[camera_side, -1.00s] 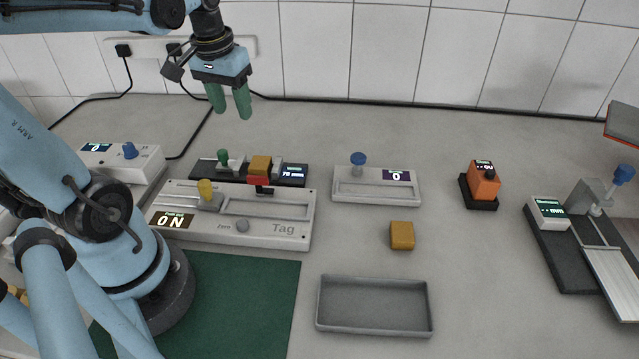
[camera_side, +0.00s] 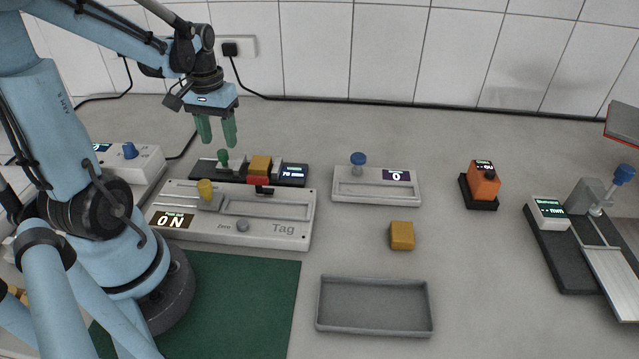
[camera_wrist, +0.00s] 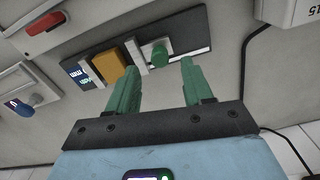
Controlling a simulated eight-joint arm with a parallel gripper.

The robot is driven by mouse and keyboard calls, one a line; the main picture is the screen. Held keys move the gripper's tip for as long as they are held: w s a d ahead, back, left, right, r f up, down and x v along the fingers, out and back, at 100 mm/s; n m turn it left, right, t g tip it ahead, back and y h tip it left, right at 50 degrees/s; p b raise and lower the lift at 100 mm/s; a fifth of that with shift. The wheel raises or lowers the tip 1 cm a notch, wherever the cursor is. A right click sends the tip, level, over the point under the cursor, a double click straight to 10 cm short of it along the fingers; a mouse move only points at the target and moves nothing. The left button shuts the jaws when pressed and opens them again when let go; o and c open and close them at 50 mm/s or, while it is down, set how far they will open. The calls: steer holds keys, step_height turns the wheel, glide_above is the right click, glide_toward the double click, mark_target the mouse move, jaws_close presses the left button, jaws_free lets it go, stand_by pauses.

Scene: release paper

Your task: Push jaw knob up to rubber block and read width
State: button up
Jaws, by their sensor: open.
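The width gauge (camera_side: 209,174) is a dark base with a green jaw knob (camera_side: 223,156) at its left end and a lit display (camera_side: 293,171) at its right. The orange-yellow rubber block (camera_side: 260,164) sits on the gauge between the knob's jaw and the display, with a dark gap towards the jaw. My gripper (camera_side: 217,143) is open and empty, its green fingers above the knob end. In the wrist view the knob (camera_wrist: 156,52) shows between the fingertips (camera_wrist: 160,68), with the block (camera_wrist: 108,67) to its left. The display's reading is too small to tell.
The large grey "Tag" device (camera_side: 270,225), with a yellow knob (camera_side: 205,189) and red slider knob (camera_side: 259,180), stands close in front of the gauge. A blue-knobbed box (camera_side: 345,190) stands to the right. A loose yellow cube (camera_side: 402,236) and grey tray (camera_side: 374,326) lie nearer.

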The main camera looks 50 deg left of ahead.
mark_target(223, 152)
steer(key=shift+f, duration=1.85)
steer(key=shift+c, duration=0.3)
jaws_close()
